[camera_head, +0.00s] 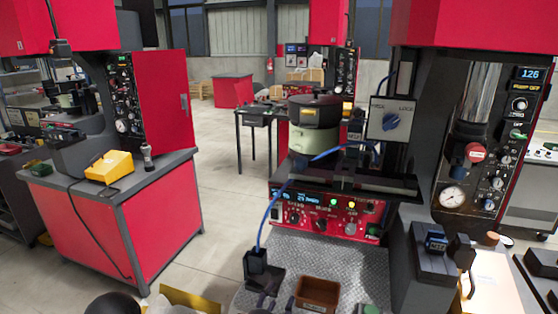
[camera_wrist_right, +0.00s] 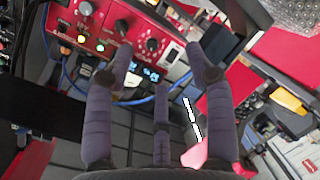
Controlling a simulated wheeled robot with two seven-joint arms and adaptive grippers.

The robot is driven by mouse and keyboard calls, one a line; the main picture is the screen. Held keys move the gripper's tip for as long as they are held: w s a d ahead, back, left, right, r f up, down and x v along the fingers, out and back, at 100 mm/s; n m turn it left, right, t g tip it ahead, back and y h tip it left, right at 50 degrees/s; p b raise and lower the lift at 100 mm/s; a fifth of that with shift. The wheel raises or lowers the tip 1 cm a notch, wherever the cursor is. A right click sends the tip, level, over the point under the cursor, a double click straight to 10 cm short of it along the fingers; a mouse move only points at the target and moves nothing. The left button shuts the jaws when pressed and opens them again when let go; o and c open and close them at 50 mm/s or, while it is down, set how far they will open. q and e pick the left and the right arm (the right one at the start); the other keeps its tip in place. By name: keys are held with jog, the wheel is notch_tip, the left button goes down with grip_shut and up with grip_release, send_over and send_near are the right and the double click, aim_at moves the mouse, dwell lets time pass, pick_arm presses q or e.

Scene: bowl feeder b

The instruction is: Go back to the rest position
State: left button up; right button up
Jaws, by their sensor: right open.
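My right gripper shows large in the right wrist view (camera_wrist_right: 161,62). Its grey-purple fingers are spread apart, with nothing between them. In the head view, dark shapes at the bottom edge, near the front of the metal work surface, look like part of this gripper (camera_head: 268,301), but most of it is cut off. Beyond the fingers in the wrist view is a red control panel (camera_wrist_right: 88,30) with knobs, lit buttons and a blue cable; no contact shows. My left gripper is not seen.
A ridged metal work surface (camera_head: 330,265) holds a brown bin (camera_head: 317,291) and a black block (camera_head: 258,268) with a blue cable. A red machine with a gauge (camera_head: 453,197) stands at right. A red cabinet (camera_head: 80,215) stands at left; open floor (camera_head: 222,215) lies between.

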jog(key=s+d+f+g+p, duration=0.1)
jog(key=s+d+f+g, duration=0.15)
jog(key=f, duration=0.35)
jog(key=s+d+f+g, duration=0.1)
jog(key=d+f+g, duration=0.25)
jog(key=f, duration=0.25)
jog(key=s+f+m+g+y+p, duration=0.45)
jog(key=s+f+g+y, duration=0.5)
jog(key=s+f, duration=0.85)
jog(key=d+m, duration=0.1)
jog(key=m, duration=0.1)
jog(key=d+f+m+t+p, duration=0.1)
jog(key=d+m, duration=0.1)
jog(key=s+d+f+m, duration=0.1)
jog(key=m, duration=0.2)
jog(key=shift+d+f, duration=0.2)
jog(key=shift+d, duration=0.1)
